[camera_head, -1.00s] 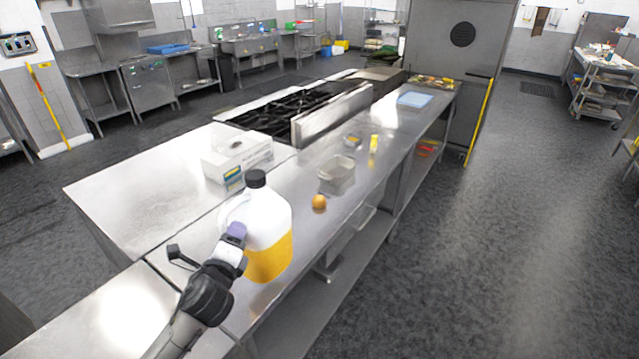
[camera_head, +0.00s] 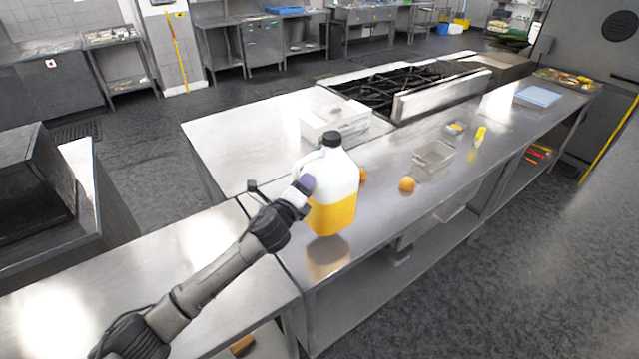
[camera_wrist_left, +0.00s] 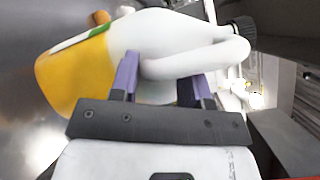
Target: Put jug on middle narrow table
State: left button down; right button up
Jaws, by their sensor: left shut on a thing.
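The jug (camera_head: 334,205) is white on top with a black cap and orange-yellow below. It is upright over the narrow steel table (camera_head: 385,215) in the head view; its reflection shows below it, and I cannot tell whether its base touches the surface. My left gripper (camera_head: 306,184) is shut on the jug's handle side. In the left wrist view the purple fingers (camera_wrist_left: 160,85) are on either side of the white handle, and the jug (camera_wrist_left: 75,75) fills the upper left. My right gripper is not in view.
Oranges (camera_head: 407,184), a metal container (camera_head: 433,157) and a yellow item (camera_head: 479,136) stand on the table to the jug's right. A white box (camera_head: 335,119) is behind the jug. A stove (camera_head: 400,88) lies further back. The table's front surface is clear.

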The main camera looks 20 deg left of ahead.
pick_arm(q)
jog(key=a+f, duration=0.2)
jog(key=a, duration=0.3)
jog(key=shift+w+a+f, duration=0.2)
jog(key=shift+w+a, duration=0.1)
jog(key=shift+a, duration=0.05)
jog(key=shift+f, duration=0.1)
jog(key=shift+f+b, duration=0.6)
jog(key=shift+f, duration=1.35)
jog(key=c, duration=1)
grip_release()
jog(key=shift+f, duration=0.5)
jog(key=shift+o, duration=1.4)
jog(key=shift+w+a+r, duration=0.1)
jog(key=shift+o, duration=0.7)
jog(key=s+a, duration=0.1)
jog(key=s, duration=1.1)
jog(key=shift+a+p, duration=0.35)
jog(key=shift+a, duration=0.05)
